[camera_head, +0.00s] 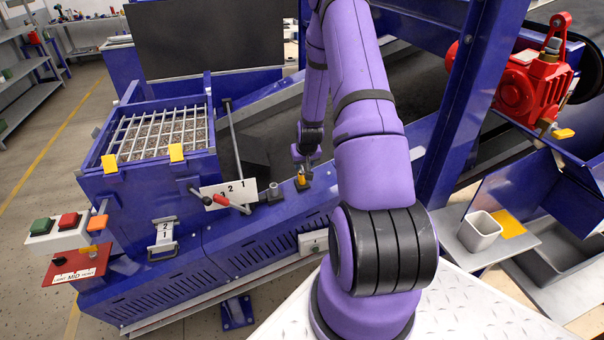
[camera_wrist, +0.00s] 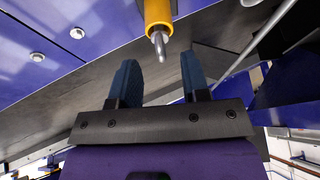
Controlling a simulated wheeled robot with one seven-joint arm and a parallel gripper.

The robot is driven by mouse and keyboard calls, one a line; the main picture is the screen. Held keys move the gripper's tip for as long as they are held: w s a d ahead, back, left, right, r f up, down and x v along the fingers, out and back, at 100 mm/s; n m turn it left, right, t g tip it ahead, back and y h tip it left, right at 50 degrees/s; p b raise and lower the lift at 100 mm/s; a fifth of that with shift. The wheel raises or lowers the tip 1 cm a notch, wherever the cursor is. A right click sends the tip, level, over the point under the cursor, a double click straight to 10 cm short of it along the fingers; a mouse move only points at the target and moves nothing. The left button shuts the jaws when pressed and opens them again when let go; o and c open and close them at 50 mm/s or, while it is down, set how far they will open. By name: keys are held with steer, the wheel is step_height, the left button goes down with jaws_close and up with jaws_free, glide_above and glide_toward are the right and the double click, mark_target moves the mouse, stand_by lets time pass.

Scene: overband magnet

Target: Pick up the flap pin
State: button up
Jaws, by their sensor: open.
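The flap pin (camera_wrist: 158,18) appears in the wrist view as a yellow-orange grip with a bare metal rod and rounded tip. It lies beyond my gripper (camera_wrist: 155,82), in line with the gap between the two fingers and apart from them. The fingers are open and nothing is between them. In the head view the yellow pin (camera_head: 301,181) stands on the blue machine frame, with my gripper (camera_head: 304,172) close at it. The gripper is small there, so any contact cannot be told.
A lever with a red knob (camera_head: 221,200) and a numbered plate (camera_head: 240,189) are left of the pin. A grated hopper (camera_head: 108,170) stands further left. A blue post (camera_head: 470,110) and red motor (camera_head: 525,85) are at right. A white cup (camera_head: 480,236) sits on a shelf.

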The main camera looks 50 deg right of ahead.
mark_target(302, 166)
steer(key=shift+x, duration=1.6)
steer(key=shift+a, duration=0.1)
jaws_close()
steer(key=shift+r, duration=0.1)
